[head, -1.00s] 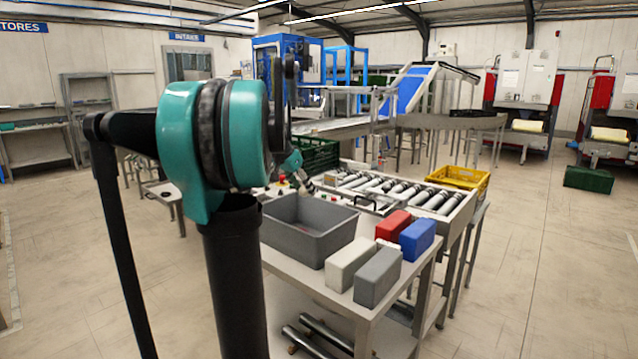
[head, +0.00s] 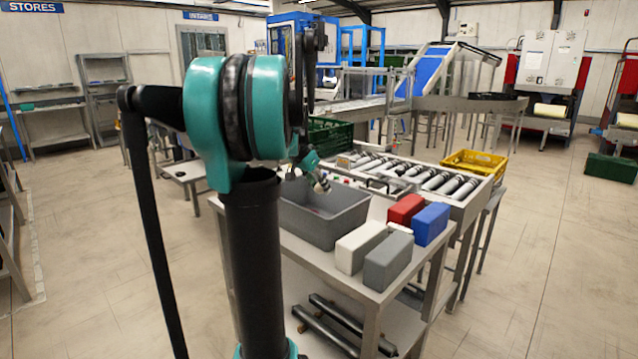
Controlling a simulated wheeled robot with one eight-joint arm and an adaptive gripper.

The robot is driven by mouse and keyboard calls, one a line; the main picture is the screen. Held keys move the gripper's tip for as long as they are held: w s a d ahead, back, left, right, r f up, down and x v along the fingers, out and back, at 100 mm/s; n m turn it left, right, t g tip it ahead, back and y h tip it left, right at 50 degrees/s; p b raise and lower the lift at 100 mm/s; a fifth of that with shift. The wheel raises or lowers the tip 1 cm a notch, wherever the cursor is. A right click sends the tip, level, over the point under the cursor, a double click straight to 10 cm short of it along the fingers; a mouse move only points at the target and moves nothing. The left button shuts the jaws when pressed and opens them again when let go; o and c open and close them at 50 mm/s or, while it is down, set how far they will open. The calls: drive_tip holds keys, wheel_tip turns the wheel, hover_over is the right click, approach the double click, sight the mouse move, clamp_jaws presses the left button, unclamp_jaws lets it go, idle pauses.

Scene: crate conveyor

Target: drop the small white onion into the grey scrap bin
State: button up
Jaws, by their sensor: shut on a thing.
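The grey scrap bin (head: 338,231) stands open on the near end of the metal table, just right of my arm. My gripper (head: 322,185) is small in the head view, angled down and to the right at the bin's far side, by or over its rim. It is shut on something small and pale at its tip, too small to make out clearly. I see the small white onion nowhere else. My arm hides the bin's left end, and the bin's floor is mostly out of sight.
White (head: 360,248), grey (head: 388,262), red (head: 406,209) and blue (head: 431,224) blocks stand right of the bin. A roller conveyor (head: 420,178) lies behind, with a yellow crate (head: 474,163) and a green crate (head: 330,134).

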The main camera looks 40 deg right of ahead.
drive_tip(key=o, duration=1.2)
drive_tip(key=shift+r, duration=0.1)
drive_tip(key=v, duration=1.2)
drive_tip(key=shift+w, duration=0.1)
